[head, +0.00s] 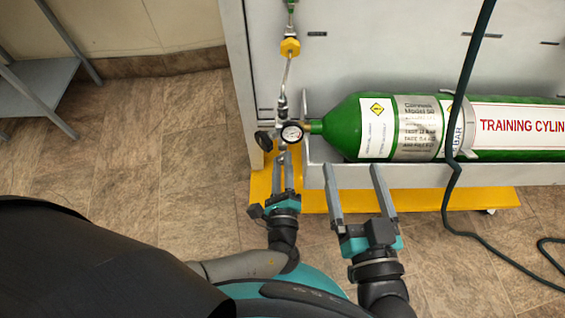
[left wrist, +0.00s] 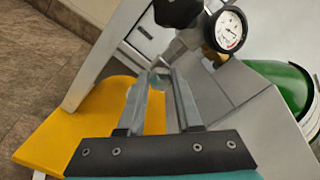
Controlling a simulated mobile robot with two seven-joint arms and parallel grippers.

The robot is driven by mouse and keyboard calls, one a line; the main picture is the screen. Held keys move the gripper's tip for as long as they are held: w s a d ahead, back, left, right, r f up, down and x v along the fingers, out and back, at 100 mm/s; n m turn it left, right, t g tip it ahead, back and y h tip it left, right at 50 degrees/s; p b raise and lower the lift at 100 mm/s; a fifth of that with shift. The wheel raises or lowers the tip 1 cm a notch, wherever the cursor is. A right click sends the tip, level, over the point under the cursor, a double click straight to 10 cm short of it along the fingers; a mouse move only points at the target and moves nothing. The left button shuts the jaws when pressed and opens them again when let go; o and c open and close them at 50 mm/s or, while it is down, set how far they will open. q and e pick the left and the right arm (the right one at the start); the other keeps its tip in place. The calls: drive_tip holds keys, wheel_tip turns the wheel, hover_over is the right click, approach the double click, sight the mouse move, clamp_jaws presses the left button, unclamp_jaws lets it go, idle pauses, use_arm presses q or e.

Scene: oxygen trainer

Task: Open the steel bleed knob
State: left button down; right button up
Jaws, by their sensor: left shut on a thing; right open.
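The steel bleed knob (left wrist: 157,76) is a small grey part below the pressure gauge, mostly hidden between my fingertips in the left wrist view. My left gripper (head: 283,157) is shut on it, its two fingers reaching up to the fitting; the gripper also shows in the left wrist view (left wrist: 160,84). The round white pressure gauge (head: 292,133) sits just above and right of the fingertips. A black knob (head: 263,140) is on the left of the fitting. My right gripper (head: 353,167) is open and empty, in front of the cylinder.
The green training cylinder (head: 342,125) lies on its side in a grey cabinet with a yellow base (head: 430,199). A dark hose (head: 455,185) hangs across the cylinder to the floor. A steel pipe with a yellow fitting (head: 290,46) rises above the gauge.

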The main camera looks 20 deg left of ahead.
use_arm(q)
drive_tip(key=n, duration=0.5)
drive_tip(key=shift+w+n, duration=0.1)
drive_tip(key=shift+n, duration=0.3)
drive_tip(key=n, duration=1.7)
drive_tip(key=shift+n, duration=0.4)
drive_tip(key=c, duration=0.6)
unclamp_jaws()
drive_tip(key=shift+f, duration=0.1)
